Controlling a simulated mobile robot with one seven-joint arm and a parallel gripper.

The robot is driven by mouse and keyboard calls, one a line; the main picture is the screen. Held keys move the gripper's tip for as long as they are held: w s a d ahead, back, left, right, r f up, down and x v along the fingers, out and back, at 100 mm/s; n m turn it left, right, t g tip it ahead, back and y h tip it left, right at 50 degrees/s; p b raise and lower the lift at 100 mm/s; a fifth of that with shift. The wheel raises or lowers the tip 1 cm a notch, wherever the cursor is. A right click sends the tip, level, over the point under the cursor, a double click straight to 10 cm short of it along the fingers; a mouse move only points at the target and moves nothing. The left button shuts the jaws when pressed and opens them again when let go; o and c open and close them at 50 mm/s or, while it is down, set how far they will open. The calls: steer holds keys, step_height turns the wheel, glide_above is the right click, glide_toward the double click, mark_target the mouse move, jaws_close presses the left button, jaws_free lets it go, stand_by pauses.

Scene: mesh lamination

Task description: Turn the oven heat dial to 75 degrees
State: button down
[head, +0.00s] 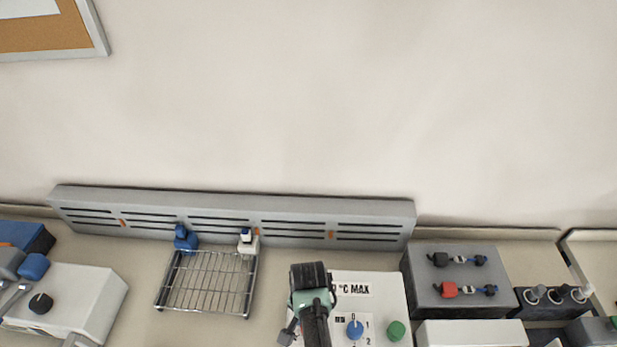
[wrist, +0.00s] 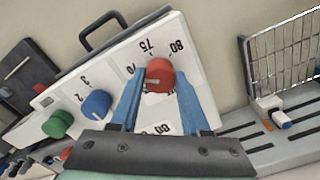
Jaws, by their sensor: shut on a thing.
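The red heat dial (wrist: 160,76) sits on the white oven panel (wrist: 190,30) in the wrist view, with 70, 75 and 80 printed around it. My gripper (wrist: 160,88) has its two blue fingers on either side of the dial, shut on it. A pale mark shows on the dial's face; I cannot tell exactly which number it points to. In the head view my arm covers the left part of the oven panel (head: 376,286) and hides the red dial.
A blue dial (wrist: 97,103) and a green knob (wrist: 57,124) share the panel, beside the red dial. In the head view a wire rack (head: 208,283) stands to the left and a grey box with connectors (head: 480,262) to the right. A grey slotted rail (head: 230,201) runs along the wall.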

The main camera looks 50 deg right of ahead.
steer(key=m, duration=0.5)
steer(key=shift+m, duration=0.3)
steer(key=m, duration=0.5)
steer(key=shift+m+p, duration=0.3)
steer(key=shift+p, duration=0.05)
steer(key=shift+c, duration=1.9)
jaws_free()
steer(key=shift+r, duration=0.1)
step_height(320, 180, up, 13)
steer(key=b, duration=0.2)
steer(key=shift+b, duration=0.3)
